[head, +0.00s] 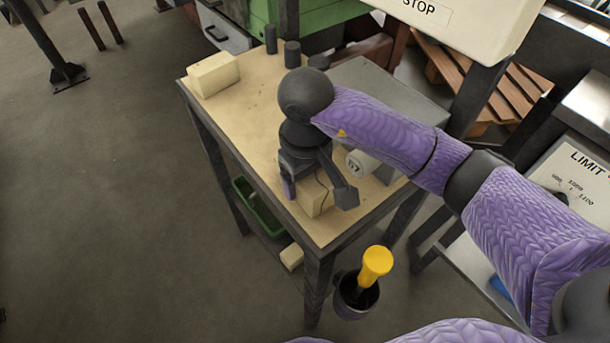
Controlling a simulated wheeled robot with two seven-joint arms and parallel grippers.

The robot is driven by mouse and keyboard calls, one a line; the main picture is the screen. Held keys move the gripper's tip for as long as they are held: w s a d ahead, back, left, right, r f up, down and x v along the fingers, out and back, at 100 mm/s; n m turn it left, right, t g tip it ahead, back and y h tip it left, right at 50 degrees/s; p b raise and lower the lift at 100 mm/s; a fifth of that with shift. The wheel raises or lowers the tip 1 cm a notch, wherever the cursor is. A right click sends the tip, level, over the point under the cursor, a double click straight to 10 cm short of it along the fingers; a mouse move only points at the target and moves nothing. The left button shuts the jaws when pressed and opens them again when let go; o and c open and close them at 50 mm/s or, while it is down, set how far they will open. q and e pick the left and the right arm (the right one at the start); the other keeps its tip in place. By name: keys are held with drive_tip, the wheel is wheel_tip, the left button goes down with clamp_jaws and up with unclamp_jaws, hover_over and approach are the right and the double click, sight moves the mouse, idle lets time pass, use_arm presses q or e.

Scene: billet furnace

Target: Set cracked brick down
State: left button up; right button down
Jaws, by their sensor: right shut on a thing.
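My right gripper (317,190) is over the front part of the wooden-topped table (245,125), pointing down. It is shut on a cream brick (314,202), with one finger on each side. A thin dark crack line runs down the brick's visible face. The upper part of the brick is hidden by the gripper. The brick is at or just above the tabletop near the front edge; I cannot tell whether it touches. My left gripper is not in view.
Another cream brick (213,74) lies at the table's back left corner. A pale cylinder marked 67 (361,163) is just right of the gripper. Dark cylinders (292,54) stand at the back. The left-middle tabletop is clear.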

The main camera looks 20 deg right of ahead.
unclamp_jaws()
drive_tip(key=shift+f, duration=0.1)
wheel_tip(320, 180, up, 12)
drive_tip(key=p, duration=0.3)
drive_tip(key=shift+f, duration=0.25)
drive_tip(key=shift+r, duration=0.4)
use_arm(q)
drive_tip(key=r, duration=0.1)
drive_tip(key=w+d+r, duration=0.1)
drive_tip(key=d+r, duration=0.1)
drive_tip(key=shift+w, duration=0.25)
